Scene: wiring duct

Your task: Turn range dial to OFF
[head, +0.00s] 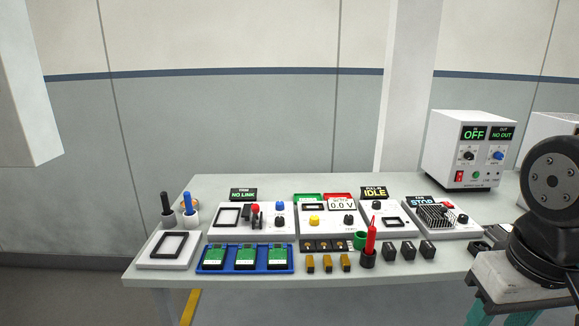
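A white meter panel (332,230) stands in the middle of the bench, with a display (342,205) reading 0.0 V. On its face are a yellow knob (314,220) and a black knob (349,220). I cannot tell which one is the range dial, and their pointer marks and labels are too small to read.
A red screwdriver-like tool (371,236) stands upright in a dark holder, front right of the meter panel. Blue tray (245,268) with green boards lies front left. White panels flank the meter. A power supply box (465,150) reading OFF stands back right.

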